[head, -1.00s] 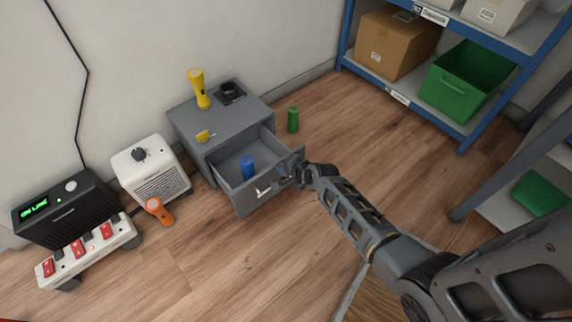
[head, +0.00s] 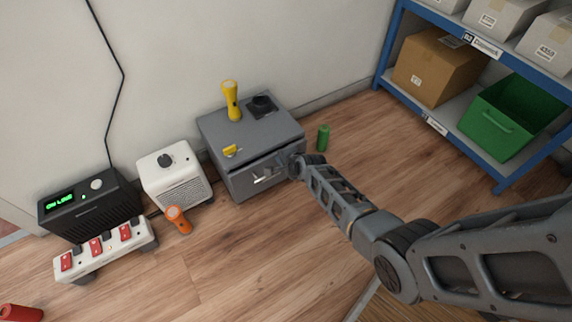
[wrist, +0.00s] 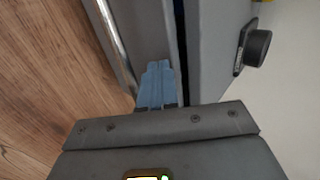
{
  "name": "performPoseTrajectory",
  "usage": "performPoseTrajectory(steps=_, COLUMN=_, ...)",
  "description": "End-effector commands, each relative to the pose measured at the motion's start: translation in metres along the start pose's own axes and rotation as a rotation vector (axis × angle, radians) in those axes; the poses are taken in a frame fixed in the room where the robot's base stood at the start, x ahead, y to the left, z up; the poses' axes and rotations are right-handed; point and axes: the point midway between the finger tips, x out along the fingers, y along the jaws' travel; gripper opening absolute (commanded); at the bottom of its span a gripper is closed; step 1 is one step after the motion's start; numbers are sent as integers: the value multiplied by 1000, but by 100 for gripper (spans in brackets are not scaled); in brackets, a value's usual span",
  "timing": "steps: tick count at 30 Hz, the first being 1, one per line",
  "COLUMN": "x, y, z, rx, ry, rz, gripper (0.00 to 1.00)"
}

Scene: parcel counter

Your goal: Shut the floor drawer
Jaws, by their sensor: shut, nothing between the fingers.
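The floor drawer (head: 240,184) is in the grey cabinet (head: 262,133) against the wall. Its front stands almost flush, with a narrow dark gap along its top edge. In the wrist view the drawer front (wrist: 145,28) has a silver handle bar (wrist: 112,42), and a thin dark gap separates it from the cabinet (wrist: 215,40). My gripper (head: 285,168) is shut and empty at the right part of the drawer front. Its blue-grey fingertips (wrist: 158,72) are against or very close to the front; I cannot tell which. The drawer's inside is hidden.
On the cabinet stand a yellow flashlight (head: 231,100), a small yellow item (head: 231,151) and a black holder (head: 262,105). A green cylinder (head: 323,138) stands right of it. A white heater (head: 174,176) and orange flashlight (head: 178,219) are left. The floor in front is clear.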

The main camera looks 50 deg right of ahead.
Motion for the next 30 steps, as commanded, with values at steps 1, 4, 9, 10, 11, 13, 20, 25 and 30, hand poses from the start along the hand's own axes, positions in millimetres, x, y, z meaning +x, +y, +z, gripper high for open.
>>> performPoseTrajectory(steps=1, x=2, y=-2, z=0, rx=0, ry=0, rz=-1, gripper=0)
performPoseTrajectory(steps=4, x=4, y=-4, z=0, rx=0, ry=0, rz=-1, gripper=0)
performPoseTrajectory(steps=9, x=6, y=-6, z=0, rx=0, ry=0, rz=-2, gripper=0)
performPoseTrajectory(steps=10, x=6, y=-6, z=0, rx=-1, ry=0, rz=-3, gripper=0)
performPoseTrajectory(steps=11, x=6, y=-7, z=0, rx=-1, ry=0, rz=-3, gripper=0)
performPoseTrajectory(steps=13, x=6, y=-7, z=0, rx=-1, ry=0, rz=-4, gripper=0)
performPoseTrajectory(steps=20, x=7, y=-8, z=0, rx=-1, ry=0, rz=-7, gripper=0)
performPoseTrajectory(steps=25, x=4, y=-6, z=0, rx=-1, ry=0, rz=-6, gripper=0)
performPoseTrajectory(steps=30, x=-5, y=2, z=-1, rx=1, ry=0, rz=-1, gripper=0)
